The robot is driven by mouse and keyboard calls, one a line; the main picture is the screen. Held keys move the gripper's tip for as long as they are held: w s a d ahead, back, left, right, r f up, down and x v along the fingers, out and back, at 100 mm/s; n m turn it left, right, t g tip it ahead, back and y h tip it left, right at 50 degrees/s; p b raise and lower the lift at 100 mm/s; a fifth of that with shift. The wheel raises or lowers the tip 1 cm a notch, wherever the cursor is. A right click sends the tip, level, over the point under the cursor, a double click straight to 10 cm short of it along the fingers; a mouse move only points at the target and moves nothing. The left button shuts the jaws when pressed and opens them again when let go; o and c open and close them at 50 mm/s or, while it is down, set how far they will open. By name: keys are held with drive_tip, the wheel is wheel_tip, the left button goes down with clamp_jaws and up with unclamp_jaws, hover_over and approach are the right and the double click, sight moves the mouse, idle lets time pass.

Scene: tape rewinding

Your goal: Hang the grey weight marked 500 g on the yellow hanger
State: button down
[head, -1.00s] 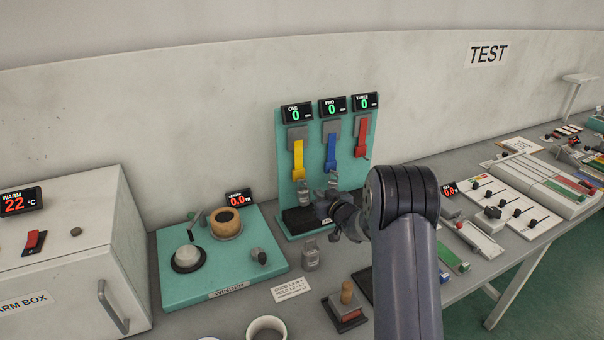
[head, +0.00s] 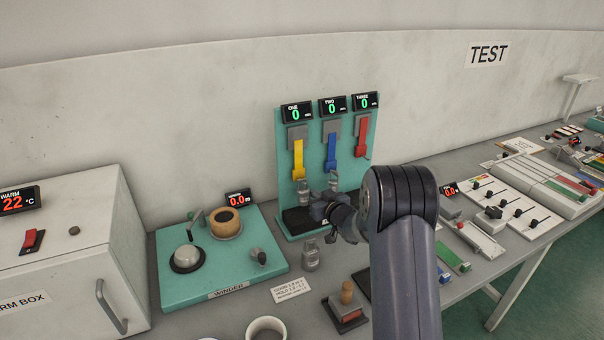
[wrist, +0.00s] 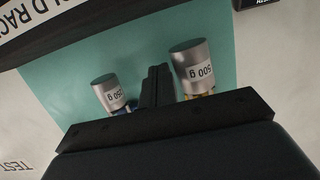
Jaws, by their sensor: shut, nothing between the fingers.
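The grey weight marked 500 g (wrist: 194,68) hangs at the lower end of the yellow hanger (head: 298,158). Its label reads upside down in the wrist view, with a bit of yellow at its end. In the head view the weight (head: 304,188) shows just below the yellow strip. A second grey weight, marked 250 g (wrist: 109,92), is at the blue hanger (head: 331,152). My gripper (wrist: 156,84) is shut and empty, with its fingers between the two weights. In the head view my gripper (head: 318,207) is in front of the rack's base, close to the weights.
A third grey weight (head: 310,256) stands on the table in front of the rack. The red hanger (head: 362,138) is bare. The teal winder (head: 214,290) is to the left, and a wooden-handled block (head: 346,306) and white cup (head: 267,328) are nearer.

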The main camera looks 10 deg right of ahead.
drive_tip(key=shift+s+a+b, duration=0.2)
drive_tip(key=shift+a+b, duration=0.4)
drive_tip(key=shift+a, duration=0.05)
idle(1.6)
drive_tip(key=shift+w+d, duration=0.1)
drive_tip(key=shift+d, duration=0.3)
idle(2.6)
idle(0.3)
drive_tip(key=s+d+b, duration=0.1)
drive_tip(key=s+d, duration=0.3)
drive_tip(key=s, duration=0.3)
idle(0.8)
drive_tip(key=shift+a, duration=0.1)
drive_tip(key=shift+w+a+p, duration=0.15)
drive_tip(key=shift+w+a, duration=0.35)
drive_tip(key=shift+w, duration=0.5)
drive_tip(key=shift+w+a+p, duration=0.15)
drive_tip(key=shift+w+a, duration=0.4)
drive_tip(key=shift+w, duration=0.4)
drive_tip(key=shift+w+a+p, duration=0.15)
drive_tip(key=shift+w+a, duration=0.35)
drive_tip(key=shift+w, duration=0.5)
